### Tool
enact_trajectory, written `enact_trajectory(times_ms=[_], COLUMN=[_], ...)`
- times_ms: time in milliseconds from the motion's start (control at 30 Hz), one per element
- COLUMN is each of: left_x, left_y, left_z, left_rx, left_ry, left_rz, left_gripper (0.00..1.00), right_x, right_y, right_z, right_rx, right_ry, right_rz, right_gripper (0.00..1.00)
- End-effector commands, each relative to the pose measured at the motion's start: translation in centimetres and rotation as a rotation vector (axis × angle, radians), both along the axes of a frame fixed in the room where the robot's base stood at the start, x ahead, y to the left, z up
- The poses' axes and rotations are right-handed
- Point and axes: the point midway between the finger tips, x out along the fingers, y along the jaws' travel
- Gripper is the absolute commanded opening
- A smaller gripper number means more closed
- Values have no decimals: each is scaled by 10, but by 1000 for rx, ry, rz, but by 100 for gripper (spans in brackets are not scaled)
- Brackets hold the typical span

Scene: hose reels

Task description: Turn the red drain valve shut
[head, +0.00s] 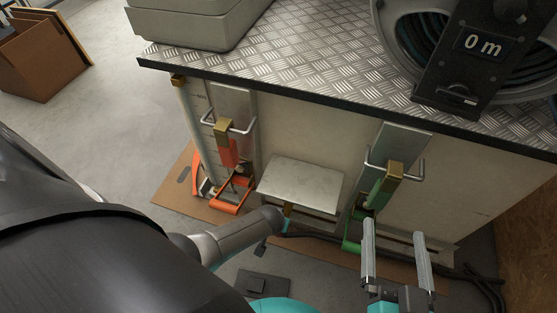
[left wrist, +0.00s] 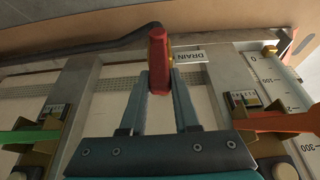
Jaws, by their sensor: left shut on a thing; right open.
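The red drain valve handle (left wrist: 158,48) shows in the left wrist view beside a plate marked DRAIN (left wrist: 191,56). My left gripper (left wrist: 162,88) is shut on it, one finger on each side of the handle. In the head view my left arm reaches to the cabinet front under the small metal shelf (head: 302,184), and the handle and the left fingers cannot be made out there. My right gripper (head: 394,230) is open and empty, in front of the cabinet at the lower right.
An orange lever (head: 229,152) and a green lever (head: 378,192) stand on the cabinet front, left and right of the shelf. A hose reel marked 0 m (head: 480,45) and a grey case (head: 195,25) sit on the tread-plate top (head: 310,60). Dark hoses (head: 485,285) lie on the floor.

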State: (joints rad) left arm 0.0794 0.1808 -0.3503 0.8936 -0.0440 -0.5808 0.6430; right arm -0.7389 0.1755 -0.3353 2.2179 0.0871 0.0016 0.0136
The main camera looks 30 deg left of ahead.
Motion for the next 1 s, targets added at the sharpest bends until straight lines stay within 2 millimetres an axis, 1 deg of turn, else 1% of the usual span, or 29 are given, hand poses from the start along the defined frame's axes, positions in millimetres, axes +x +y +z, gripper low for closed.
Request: enact_trajectory(times_ms=[33,200,1000], left_x=[0,0,0], left_y=[0,0,0], left_z=[0,0,0], left_rx=[0,0,0], left_ry=[0,0,0], left_rz=[0,0,0], left_gripper=[17,0,0], right_x=[0,0,0], right_y=[0,0,0], right_z=[0,0,0], right_rx=[0,0,1], right_ry=[0,0,0], right_rz=[0,0,0], right_gripper=[100,100,100])
